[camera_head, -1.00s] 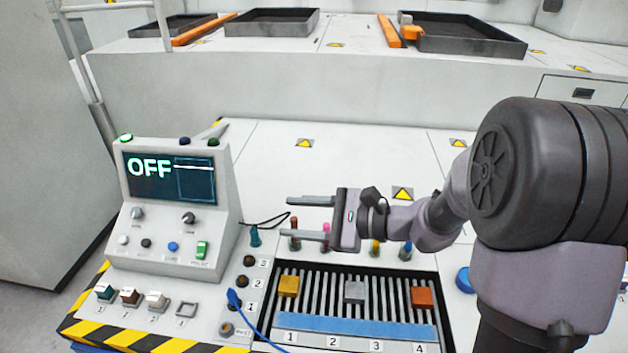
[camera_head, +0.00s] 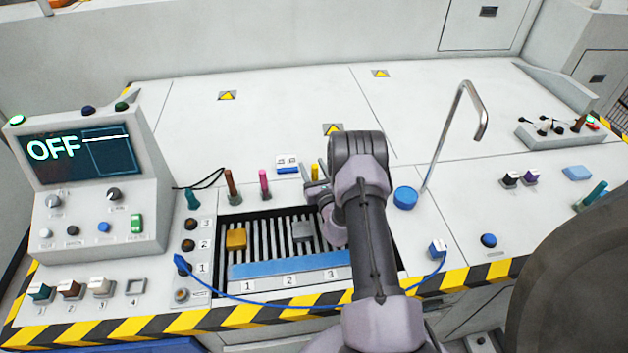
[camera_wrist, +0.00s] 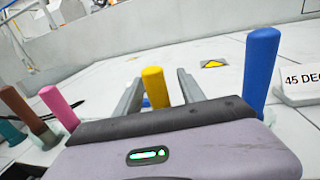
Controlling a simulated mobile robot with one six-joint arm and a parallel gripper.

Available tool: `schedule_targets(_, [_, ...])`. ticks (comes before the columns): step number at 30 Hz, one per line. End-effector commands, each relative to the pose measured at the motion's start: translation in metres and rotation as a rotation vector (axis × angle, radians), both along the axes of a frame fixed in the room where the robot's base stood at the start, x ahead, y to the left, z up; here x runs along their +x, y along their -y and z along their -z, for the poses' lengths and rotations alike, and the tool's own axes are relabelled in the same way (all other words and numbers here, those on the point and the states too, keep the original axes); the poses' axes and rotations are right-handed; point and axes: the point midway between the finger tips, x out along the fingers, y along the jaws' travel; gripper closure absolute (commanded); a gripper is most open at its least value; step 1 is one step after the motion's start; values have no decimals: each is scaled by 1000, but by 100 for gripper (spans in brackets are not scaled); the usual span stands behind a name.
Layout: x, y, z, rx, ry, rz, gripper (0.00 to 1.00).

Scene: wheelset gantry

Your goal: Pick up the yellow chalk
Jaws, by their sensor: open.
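The yellow chalk (camera_wrist: 154,88) stands upright in the wrist view, between the two fingers of my gripper (camera_wrist: 160,90). The fingers are apart, one on each side of it, and a gap shows on both sides. A blue chalk (camera_wrist: 261,70) stands to the right, outside the fingers. In the head view my gripper (camera_head: 314,174) points away over the back of the slatted tray, and my arm hides most of it.
A pink chalk (camera_head: 264,184) and a brown chalk (camera_head: 231,186) stand left of my gripper. The slatted tray (camera_head: 265,238) holds coloured blocks. A control box (camera_head: 90,190) reads OFF at the left. A bent metal pipe (camera_head: 453,130) rises at the right.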

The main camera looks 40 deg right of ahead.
Motion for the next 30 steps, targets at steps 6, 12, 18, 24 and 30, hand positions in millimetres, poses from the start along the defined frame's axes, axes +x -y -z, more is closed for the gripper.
schedule_targets(6, [6, 1, -1, 0, 0, -2, 53])
schedule_targets(12, [6, 1, -1, 1, 0, -2, 84])
schedule_targets(18, [6, 1, -1, 1, 0, -2, 100])
schedule_targets(24, [6, 1, -11, 0, 1, -2, 100])
schedule_targets(30, [6, 1, -66, 0, 3, -2, 100])
